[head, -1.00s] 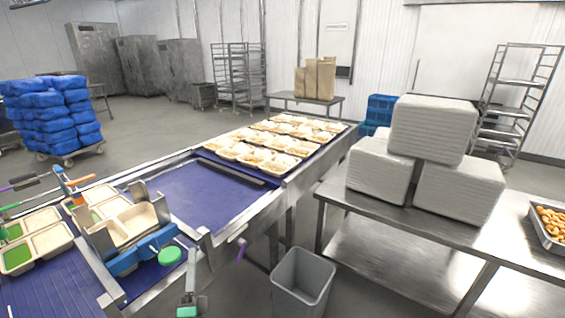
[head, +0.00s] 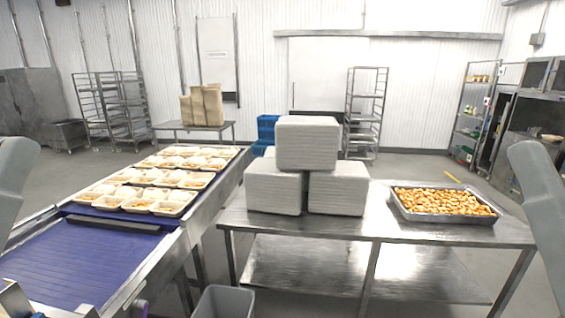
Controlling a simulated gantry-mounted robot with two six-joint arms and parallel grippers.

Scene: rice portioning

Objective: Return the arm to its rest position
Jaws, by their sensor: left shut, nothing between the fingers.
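A smooth grey part of my left arm (head: 12,180) shows at the left edge of the head view, beside the conveyor. A grey part of my right arm (head: 545,205) stands at the right edge, in front of the steel table's right end. Both are cut off by the picture edges. No fingers of either gripper can be made out, and nothing held shows.
Filled trays (head: 135,199) stand in rows on the blue conveyor (head: 75,262). White stacked blocks (head: 307,144) and a pan of golden pieces (head: 442,203) sit on a steel table (head: 340,225). A grey bin (head: 224,302) stands below. Open floor lies behind.

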